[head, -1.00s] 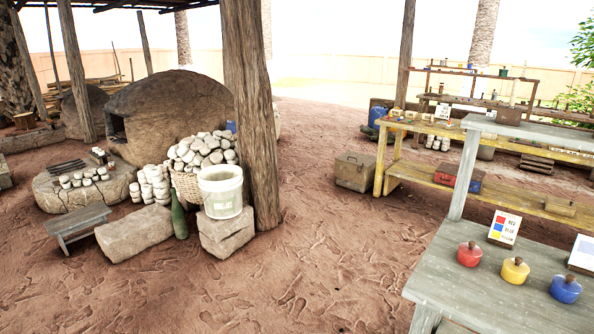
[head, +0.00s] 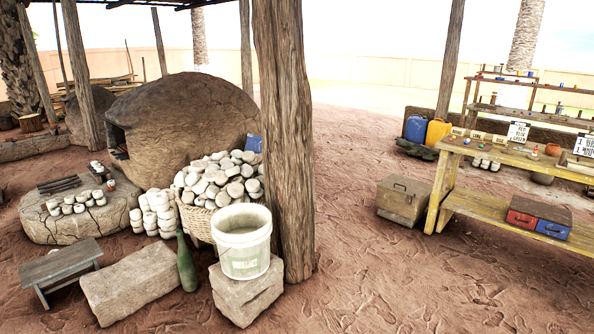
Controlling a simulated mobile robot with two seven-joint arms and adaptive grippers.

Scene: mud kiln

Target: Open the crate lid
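The crate (head: 401,205) is a brown box with a handle on its top. It sits on the dirt floor at the right of the head view, just left of the yellow wooden table. Its lid (head: 404,187) looks closed. The crate is some distance ahead of me. Neither of my grippers shows in the head view.
The yellow table (head: 455,198) stands right of the crate, with a red and blue box (head: 538,218) on its lower shelf. A wooden post (head: 288,150), white bucket (head: 243,245) and stone block (head: 245,290) stand left. Open dirt (head: 390,280) lies in front of the crate.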

